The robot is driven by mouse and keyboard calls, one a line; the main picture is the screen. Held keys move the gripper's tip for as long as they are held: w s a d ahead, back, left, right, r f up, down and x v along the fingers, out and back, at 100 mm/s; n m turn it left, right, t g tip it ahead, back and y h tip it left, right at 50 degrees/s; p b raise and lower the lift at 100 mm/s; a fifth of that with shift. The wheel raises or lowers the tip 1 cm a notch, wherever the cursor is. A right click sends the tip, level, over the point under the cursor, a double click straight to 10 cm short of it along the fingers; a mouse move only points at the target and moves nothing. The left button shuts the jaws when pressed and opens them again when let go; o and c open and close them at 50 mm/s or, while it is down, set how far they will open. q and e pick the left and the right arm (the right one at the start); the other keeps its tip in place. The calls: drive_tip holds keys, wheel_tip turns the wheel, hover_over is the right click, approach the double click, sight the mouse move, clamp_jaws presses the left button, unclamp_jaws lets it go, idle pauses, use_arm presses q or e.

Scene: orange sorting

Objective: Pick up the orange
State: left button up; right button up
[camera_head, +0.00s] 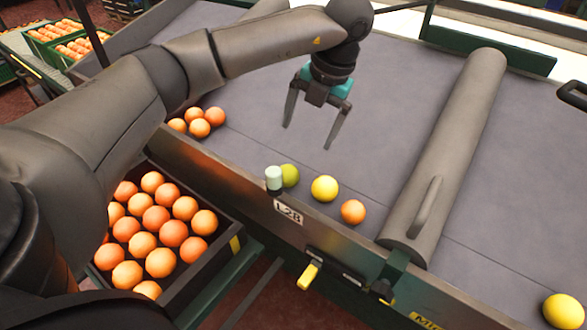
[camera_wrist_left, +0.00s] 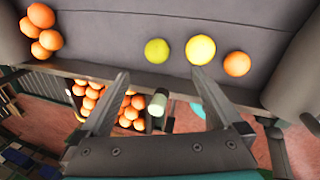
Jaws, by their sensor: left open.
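An orange (camera_head: 353,211) lies on the grey sorting surface, near its front edge and right of a yellow fruit (camera_head: 324,188). A greenish fruit (camera_head: 289,175) lies further left, partly behind a pale knob. My left gripper (camera_head: 309,137) is open and empty above the surface, behind and left of these fruits in the head view. In the left wrist view the orange (camera_wrist_left: 237,64) is at the upper right, beyond the right finger of the open left gripper (camera_wrist_left: 162,98). A cluster of several oranges (camera_head: 200,127) lies on the surface at the left. My right gripper is not visible.
A crate (camera_head: 229,254) full of oranges stands below the surface's front edge. A thick grey roller bar (camera_head: 455,150) crosses the surface right of the orange. A pale knob (camera_head: 274,178) rises from the front rail. Another yellow fruit (camera_head: 564,311) lies at far right.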

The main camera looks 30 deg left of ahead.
use_arm(q)
drive_tip(key=b, duration=0.1)
hover_over(291, 168)
drive_tip(key=d, duration=0.2)
drive_tip(key=d+x, duration=0.1)
drive_tip(key=x, duration=0.5)
drive_tip(key=shift+d+f+b, duration=0.15)
drive_tip(key=shift+f+b, duration=0.25)
drive_tip(key=shift+f, duration=0.6)
drive_tip(key=shift+w+f, duration=0.1)
drive_tip(key=shift+f, duration=0.25)
drive_tip(key=shift+a+f, duration=0.3)
drive_tip(key=shift+f, duration=0.2)
drive_tip(key=b+x, duration=0.1)
drive_tip(key=x, duration=0.1)
drive_tip(key=shift+a+f, duration=0.3)
drive_tip(key=shift+a+f+b, duration=0.15)
drive_tip(key=shift+f+b, duration=0.3)
drive_tip(key=shift+f, duration=0.25)
use_arm(e)
drive_tip(key=shift+w+a+f, duration=0.1)
drive_tip(key=shift+w+a, duration=0.25)
drive_tip(key=shift+w, duration=0.5)
drive_tip(key=shift+w+a+r, duration=0.1)
drive_tip(key=shift+w+a, duration=0.3)
drive_tip(key=shift+w, duration=0.45)
drive_tip(key=shift+w+a+f, duration=0.1)
drive_tip(key=shift+w+a, duration=0.25)
drive_tip(key=shift+w, duration=0.5)
